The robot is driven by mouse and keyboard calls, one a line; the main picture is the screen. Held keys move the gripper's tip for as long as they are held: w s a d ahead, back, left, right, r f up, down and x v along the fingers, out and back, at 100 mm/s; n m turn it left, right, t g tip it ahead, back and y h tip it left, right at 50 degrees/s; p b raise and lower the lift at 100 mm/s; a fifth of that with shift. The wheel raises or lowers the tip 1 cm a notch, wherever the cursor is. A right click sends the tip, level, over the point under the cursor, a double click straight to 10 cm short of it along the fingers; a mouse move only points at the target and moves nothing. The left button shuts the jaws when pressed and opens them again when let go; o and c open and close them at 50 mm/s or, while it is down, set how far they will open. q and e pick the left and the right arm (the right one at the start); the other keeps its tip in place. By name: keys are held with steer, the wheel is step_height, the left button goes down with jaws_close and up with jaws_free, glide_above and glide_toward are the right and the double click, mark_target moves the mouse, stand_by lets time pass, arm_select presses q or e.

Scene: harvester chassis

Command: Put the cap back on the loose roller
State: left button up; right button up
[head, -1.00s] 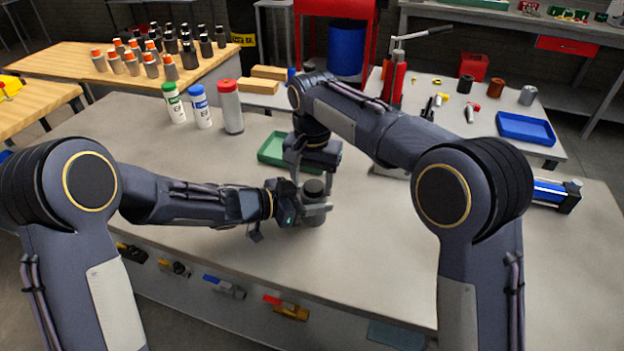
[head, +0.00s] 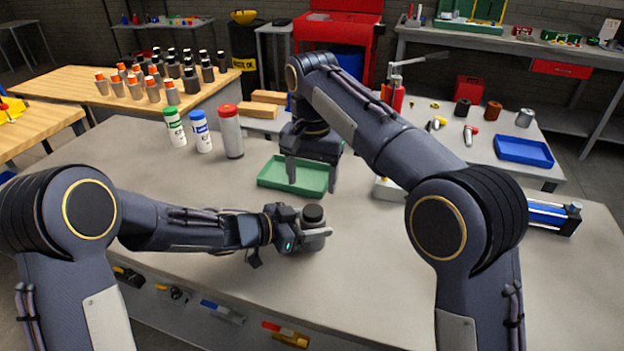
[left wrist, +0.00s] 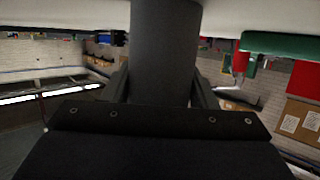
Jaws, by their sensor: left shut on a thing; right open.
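The loose roller (head: 313,241) is a dark grey cylinder, upright over the bench near its middle. My left gripper (head: 316,232) is shut around its side, coming in from the left. A darker round top (head: 314,213), which looks like the cap, sits on the roller's upper end; how firmly it is seated I cannot tell. In the left wrist view the roller (left wrist: 165,55) stands between the two fingers, and its ends are out of view.
The green tray (head: 278,182) looks empty where visible. Three bottles with green (head: 175,128), blue (head: 201,133) and red (head: 231,133) tops stand at the back left. A blue cylinder (head: 545,213) lies at the right. The bench's right front is clear.

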arm_select(q)
steer(key=o, duration=1.5)
steer(key=shift+c, duration=0.2)
steer(key=v, duration=0.8)
steer(key=shift+p, duration=0.35)
arm_select(e)
steer(key=shift+r, duration=0.35)
arm_select(q)
steer(key=shift+d+f, duration=0.1)
